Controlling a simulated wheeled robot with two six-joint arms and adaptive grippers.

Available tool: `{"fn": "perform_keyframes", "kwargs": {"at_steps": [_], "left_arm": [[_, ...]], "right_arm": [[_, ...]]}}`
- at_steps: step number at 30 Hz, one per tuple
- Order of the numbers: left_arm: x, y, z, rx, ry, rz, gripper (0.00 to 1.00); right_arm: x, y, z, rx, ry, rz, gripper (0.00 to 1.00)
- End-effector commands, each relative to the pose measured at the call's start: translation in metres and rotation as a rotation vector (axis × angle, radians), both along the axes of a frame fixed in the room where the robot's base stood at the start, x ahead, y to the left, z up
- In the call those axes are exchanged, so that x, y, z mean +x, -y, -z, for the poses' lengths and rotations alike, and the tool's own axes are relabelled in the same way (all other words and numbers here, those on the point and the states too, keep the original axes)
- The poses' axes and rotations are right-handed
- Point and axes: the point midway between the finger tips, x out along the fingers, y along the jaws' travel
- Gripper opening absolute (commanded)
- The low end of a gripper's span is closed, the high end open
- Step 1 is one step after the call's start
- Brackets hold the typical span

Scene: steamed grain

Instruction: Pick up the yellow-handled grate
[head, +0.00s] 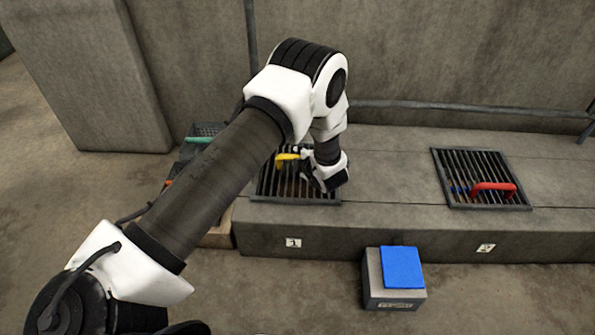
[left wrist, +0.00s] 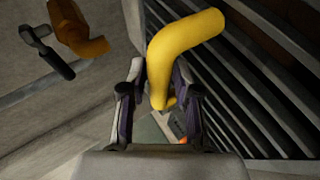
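The yellow handle (head: 288,157) belongs to the dark barred grate (head: 272,187), which lies on the concrete ledge above the label 1. My left gripper (head: 307,160) is at the handle, just right of its visible part. In the left wrist view the yellow handle (left wrist: 180,45) runs down between the two fingers of my left gripper (left wrist: 160,68), with almost no gap at either side. The fingers look shut on it. The grate bars (left wrist: 265,85) show at the right. My arm hides part of the grate in the head view. My right gripper is not in view.
A second grate (head: 468,168) with a red handle (head: 494,187) lies on the ledge (head: 390,180) at the right. A grey box with a blue top (head: 402,267) stands on the floor in front. A crate with tools (head: 196,150) is partly behind my arm. A pipe runs along the wall.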

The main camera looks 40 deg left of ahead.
Motion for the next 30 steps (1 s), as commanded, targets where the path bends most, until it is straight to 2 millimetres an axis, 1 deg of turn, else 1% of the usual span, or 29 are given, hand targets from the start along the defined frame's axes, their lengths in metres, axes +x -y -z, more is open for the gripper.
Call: {"fn": "perform_keyframes", "kwargs": {"at_steps": [1,2,12,16,20,27,30], "left_arm": [[0.000,0.000,0.000,0.000,0.000,0.000,0.08],[0.000,0.000,0.000,0.000,0.000,0.000,0.00],[0.000,0.000,-0.001,0.001,0.002,0.000,0.00],[0.000,0.000,-0.005,0.001,0.002,0.000,0.00],[0.000,0.000,-0.015,0.002,0.003,0.000,0.00],[0.001,0.000,-0.042,0.002,0.003,0.000,0.00],[-0.004,0.014,-0.041,0.002,-0.001,0.003,0.00]], "right_arm": [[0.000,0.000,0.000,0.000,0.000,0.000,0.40],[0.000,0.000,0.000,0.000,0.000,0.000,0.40],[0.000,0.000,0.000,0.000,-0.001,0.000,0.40],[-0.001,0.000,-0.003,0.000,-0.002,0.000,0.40],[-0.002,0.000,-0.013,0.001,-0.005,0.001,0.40],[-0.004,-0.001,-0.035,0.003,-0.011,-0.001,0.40],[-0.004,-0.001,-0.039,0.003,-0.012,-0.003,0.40]]}}
